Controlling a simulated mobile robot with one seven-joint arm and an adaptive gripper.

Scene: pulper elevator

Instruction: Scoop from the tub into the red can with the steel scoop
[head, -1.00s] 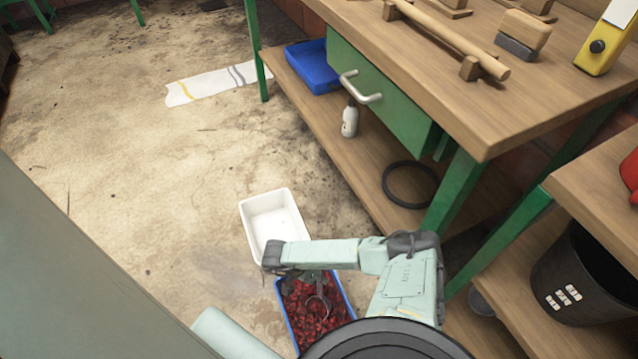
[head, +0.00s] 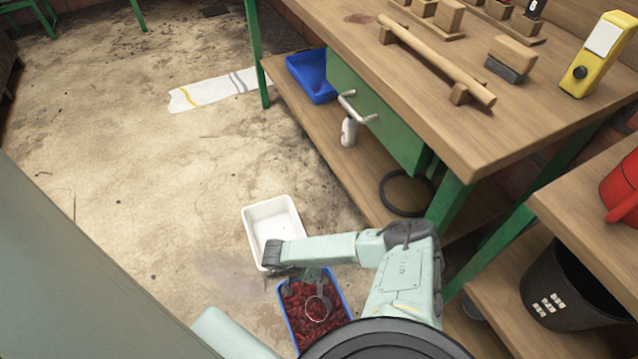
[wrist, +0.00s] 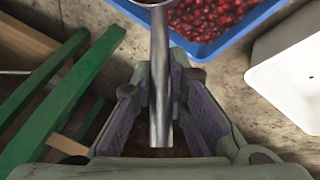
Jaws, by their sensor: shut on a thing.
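The tub (head: 338,287) is a blue tray on the floor, full of red berries; its corner also shows in the wrist view (wrist: 212,48). My gripper (head: 300,280) is over the tub's far side. In the wrist view my gripper (wrist: 160,100) is shut on the handle of the steel scoop (wrist: 160,75). The scoop's round end (head: 318,308) is over the berries in the head view. I cannot tell whether it touches them or holds any. The red can (head: 622,190) stands on the wooden bench at the right edge, partly cut off.
A white tray (head: 262,217) stands on the floor just beyond the tub. The workbench (head: 440,110) with green legs and a lower shelf stands to the right. A black bucket (head: 540,300) is below the can's bench. The floor at left is open.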

